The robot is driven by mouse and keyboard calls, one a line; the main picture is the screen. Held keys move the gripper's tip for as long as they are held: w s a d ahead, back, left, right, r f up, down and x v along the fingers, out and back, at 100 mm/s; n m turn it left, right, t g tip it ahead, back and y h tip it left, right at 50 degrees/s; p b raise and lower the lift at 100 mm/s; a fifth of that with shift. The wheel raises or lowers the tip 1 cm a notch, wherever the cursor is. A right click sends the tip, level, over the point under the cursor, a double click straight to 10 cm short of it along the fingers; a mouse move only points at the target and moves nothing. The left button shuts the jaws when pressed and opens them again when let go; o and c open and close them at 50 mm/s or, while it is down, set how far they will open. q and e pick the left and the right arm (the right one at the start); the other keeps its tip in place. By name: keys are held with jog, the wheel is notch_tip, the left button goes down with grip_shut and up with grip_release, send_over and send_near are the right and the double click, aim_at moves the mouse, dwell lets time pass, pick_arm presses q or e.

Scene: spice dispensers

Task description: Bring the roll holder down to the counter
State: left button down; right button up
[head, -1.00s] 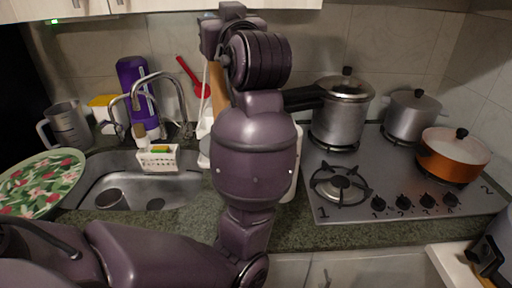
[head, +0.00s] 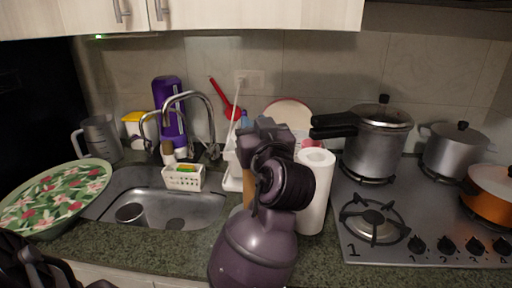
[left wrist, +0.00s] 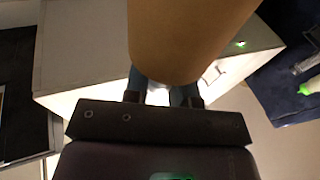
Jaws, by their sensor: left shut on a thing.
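My left gripper (head: 262,150) is over the counter in the middle of the head view, behind my own wrist. It is shut on a tan-brown thing, which I take to be the roll holder (head: 247,190); only a narrow strip of it shows there. In the left wrist view the brown holder (left wrist: 190,35) fills the top middle, just beyond the gripper's fingers (left wrist: 163,94). My wrist hides the holder's lower end, so I cannot tell whether it touches the counter (head: 190,246). My right gripper is not in view.
A white paper roll (head: 318,195) stands close right of my wrist. A dish rack (head: 232,183) is behind, and the sink (head: 195,215) with a white caddy (head: 183,180) is left. The stove (head: 400,240) with pots is right. A floral plate (head: 55,195) lies far left.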

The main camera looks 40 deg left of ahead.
pick_arm(q)
notch_tip(320, 180, down, 4)
jog(key=shift+f+b, duration=0.1)
jog(key=shift+b, duration=0.3)
jog(key=shift+f, duration=0.1)
jog(key=c, duration=0.9)
grip_release()
jog(key=shift+c, duration=0.2)
